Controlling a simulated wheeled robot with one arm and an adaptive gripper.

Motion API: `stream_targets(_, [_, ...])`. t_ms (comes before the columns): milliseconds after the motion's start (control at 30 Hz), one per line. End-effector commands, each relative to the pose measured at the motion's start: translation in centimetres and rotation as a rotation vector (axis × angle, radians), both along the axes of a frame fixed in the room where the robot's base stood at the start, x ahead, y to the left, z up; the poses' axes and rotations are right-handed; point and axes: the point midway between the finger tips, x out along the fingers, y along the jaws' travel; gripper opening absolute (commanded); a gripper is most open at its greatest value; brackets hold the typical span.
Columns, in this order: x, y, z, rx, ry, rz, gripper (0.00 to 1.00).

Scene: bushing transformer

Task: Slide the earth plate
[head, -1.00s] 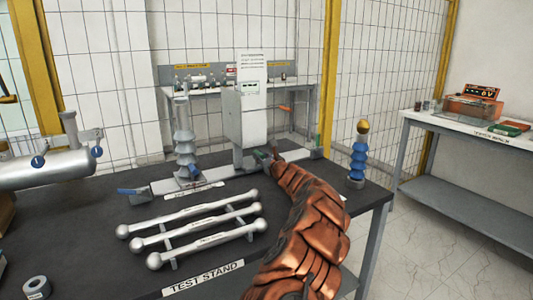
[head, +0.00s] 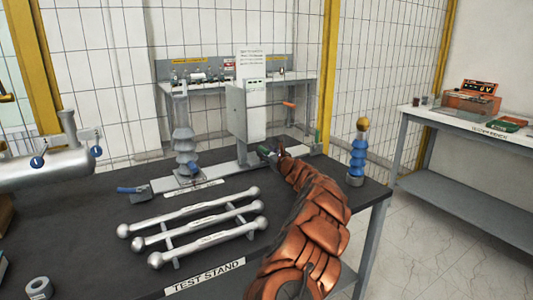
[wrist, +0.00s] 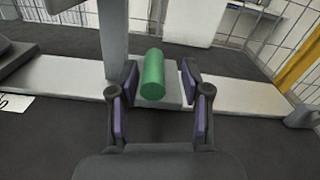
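A green cylindrical handle (wrist: 153,74) stands out from a small grey plate (wrist: 172,97) on a long pale rail (wrist: 62,78). No label names it as the earth plate. My gripper (wrist: 158,98) has its two fingers apart, one on each side of the handle, with a gap visible on both sides. In the head view my gripper (head: 272,153) is at the rail, just right of the tall grey box (head: 246,112); the handle is small and partly hidden there.
A ribbed grey insulator (head: 184,145) stands left of the box. Silver bars (head: 195,210) lie across the front of the dark table (head: 100,240). A blue insulator with a yellow top (head: 357,158) stands at the right. Mesh fencing rises behind.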

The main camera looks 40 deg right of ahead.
Motion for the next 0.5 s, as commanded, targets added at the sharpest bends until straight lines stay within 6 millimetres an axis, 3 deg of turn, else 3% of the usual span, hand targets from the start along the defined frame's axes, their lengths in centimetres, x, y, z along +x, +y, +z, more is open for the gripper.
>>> stream_targets(267, [-0.1, 0.1, 0.0, 0.0, 0.0, 0.002, 0.47])
stream_targets(500, [-1.5, 0.2, 0.2, 0.001, -0.002, -0.001, 0.47])
